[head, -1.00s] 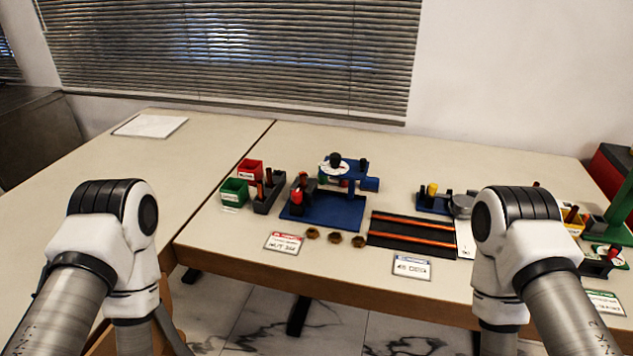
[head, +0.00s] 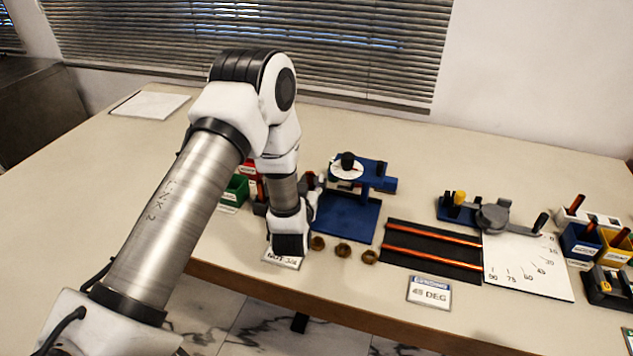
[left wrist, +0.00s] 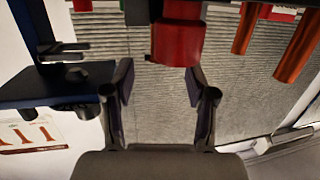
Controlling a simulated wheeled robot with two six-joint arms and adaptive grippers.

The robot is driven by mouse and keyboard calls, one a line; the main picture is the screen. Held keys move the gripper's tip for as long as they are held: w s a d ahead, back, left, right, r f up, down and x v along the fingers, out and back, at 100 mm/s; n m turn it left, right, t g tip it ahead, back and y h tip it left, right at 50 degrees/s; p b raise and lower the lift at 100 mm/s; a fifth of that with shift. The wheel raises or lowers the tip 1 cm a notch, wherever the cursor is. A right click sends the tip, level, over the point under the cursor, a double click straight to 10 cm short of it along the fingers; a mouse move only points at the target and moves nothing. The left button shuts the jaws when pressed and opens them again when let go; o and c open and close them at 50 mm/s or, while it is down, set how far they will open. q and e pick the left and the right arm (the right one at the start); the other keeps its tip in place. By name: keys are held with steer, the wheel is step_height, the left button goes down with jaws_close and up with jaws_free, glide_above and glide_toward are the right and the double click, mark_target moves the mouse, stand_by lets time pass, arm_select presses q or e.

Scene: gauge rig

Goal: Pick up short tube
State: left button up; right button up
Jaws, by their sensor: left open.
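Two copper tubes, the nearer one (left wrist: 298,48) and a second (left wrist: 246,28), stand at the upper right of the left wrist view, which looks upside down. I cannot tell which is the short tube. My left gripper (left wrist: 161,90) is open, with its two fingers apart and nothing gripped between them. A red block (left wrist: 180,35) shows beyond and between the fingertips; the tubes are off to its right. In the head view my left arm hides most of the tube rack and the fingers. My right gripper is out of view.
A blue stand (head: 345,217) is right of my left arm. Several brass nuts (head: 343,250) lie in front of it. Two long copper rods lie on a black mat (head: 430,264). A green bin (head: 234,190) is left of my wrist.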

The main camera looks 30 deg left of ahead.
mark_target(309, 178)
arm_select(q)
steer(key=x, duration=0.4)
steer(key=shift+w+f, duration=0.3)
steer(key=shift+f, duration=0.1)
steer(key=shift+s+r, duration=0.2)
steer(key=shift+s, duration=0.05)
steer(key=shift+c, duration=0.3)
steer(key=shift+d, duration=0.1)
jaws_close()
